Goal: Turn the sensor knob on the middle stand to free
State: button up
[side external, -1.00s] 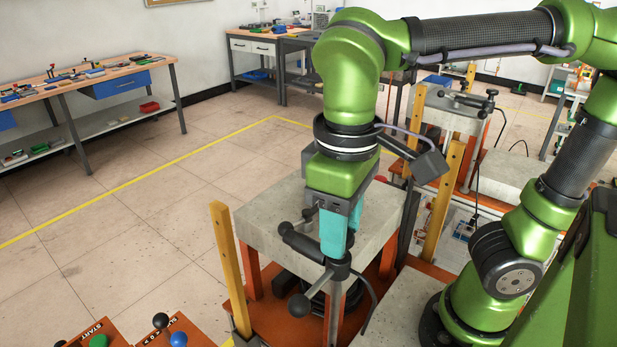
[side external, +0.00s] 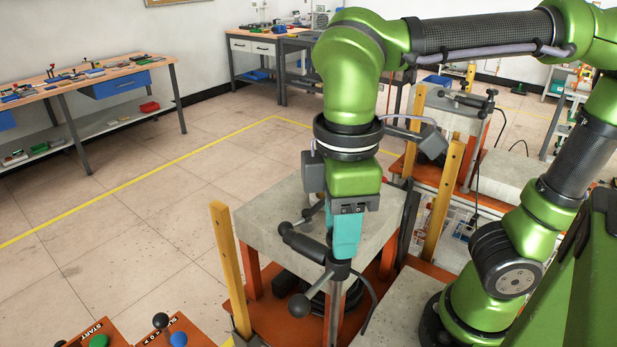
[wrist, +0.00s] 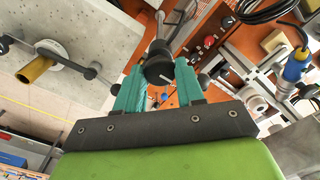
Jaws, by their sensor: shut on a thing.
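My gripper (side external: 342,250) points down in the side view, its teal fingers at the top of the middle stand's post. In the wrist view the fingers of my gripper (wrist: 158,78) are on either side of the round black sensor knob (wrist: 158,62), shut on it. A pale line shows on the knob's top face. In the side view the fingers largely hide the knob; the black stand head (side external: 338,270) shows just below them. A black sensor cylinder (side external: 302,245) reaches out left from the head, and a rod with a dark ball (side external: 300,306) hangs lower left.
A concrete block (side external: 265,215) on an orange frame stands just behind the stand. Yellow posts (side external: 229,265) rise beside it. Another stand (side external: 465,98) is at the back right. A START button box (side external: 92,338) is at the lower left. Open floor lies left.

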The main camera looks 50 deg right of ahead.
dwell(0.4)
jog(key=o, duration=1)
jog(key=shift+o, duration=0.2)
notch_tip(320, 180, up, 17)
